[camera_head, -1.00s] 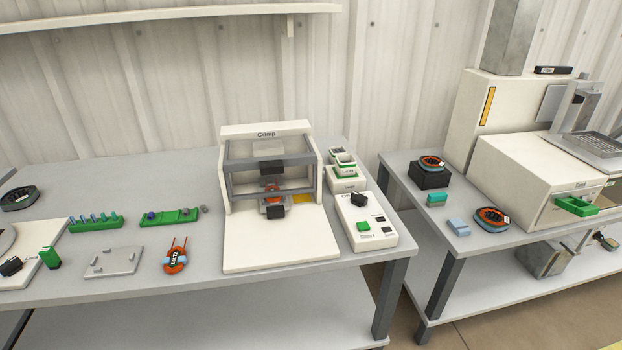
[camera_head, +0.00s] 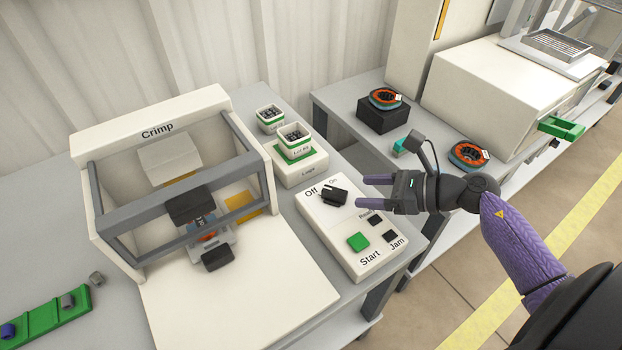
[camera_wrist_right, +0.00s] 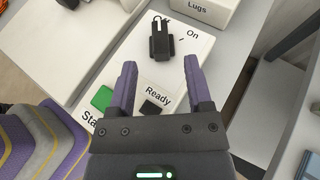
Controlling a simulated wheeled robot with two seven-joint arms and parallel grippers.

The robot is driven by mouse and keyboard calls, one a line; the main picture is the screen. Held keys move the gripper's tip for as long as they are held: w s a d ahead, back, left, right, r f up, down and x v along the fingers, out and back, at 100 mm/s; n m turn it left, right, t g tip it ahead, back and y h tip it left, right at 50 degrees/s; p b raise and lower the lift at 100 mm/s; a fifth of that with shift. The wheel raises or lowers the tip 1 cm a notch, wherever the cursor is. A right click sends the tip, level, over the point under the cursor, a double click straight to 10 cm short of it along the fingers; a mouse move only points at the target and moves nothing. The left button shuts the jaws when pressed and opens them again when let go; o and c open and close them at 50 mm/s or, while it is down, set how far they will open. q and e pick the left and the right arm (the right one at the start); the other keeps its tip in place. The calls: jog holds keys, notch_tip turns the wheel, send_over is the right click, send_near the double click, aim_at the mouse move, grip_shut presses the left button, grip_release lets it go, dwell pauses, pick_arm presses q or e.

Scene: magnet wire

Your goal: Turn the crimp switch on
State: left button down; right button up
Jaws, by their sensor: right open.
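The crimp switch is a black rotary knob (camera_head: 333,195) on the white control box (camera_head: 345,235) beside the crimp machine (camera_head: 180,180). It stands between the labels Off and On. In the right wrist view the knob (camera_wrist_right: 160,42) lies beyond the fingertips, and its white mark points toward the Off label, which the knob partly covers. My right gripper (camera_head: 367,191) is open and empty, just right of the knob and apart from it. In the wrist view its two purple fingers (camera_wrist_right: 159,70) are spread and aim toward the knob. My left gripper is out of view.
A green Start button (camera_head: 358,242) and black Ready and Jam buttons (camera_head: 390,236) sit on the box's near part. Lug boxes (camera_head: 300,170) stand behind it. The second table (camera_head: 350,105) holds orange coils at right.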

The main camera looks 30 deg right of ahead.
aim_at(336, 191)
jog(key=b+x, duration=0.1)
jog(key=x, duration=0.5)
jog(key=shift+w+a+f, duration=0.15)
jog(key=shift+f, duration=0.05)
jog(key=shift+w+a+f+b, duration=0.1)
jog(key=shift+w+a+b, duration=0.15)
jog(key=shift+b, duration=0.05)
jog(key=c, duration=0.8)
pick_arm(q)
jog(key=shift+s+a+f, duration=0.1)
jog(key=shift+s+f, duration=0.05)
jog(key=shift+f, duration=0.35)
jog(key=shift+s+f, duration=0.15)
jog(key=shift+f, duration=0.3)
pick_arm(e)
grip_shut()
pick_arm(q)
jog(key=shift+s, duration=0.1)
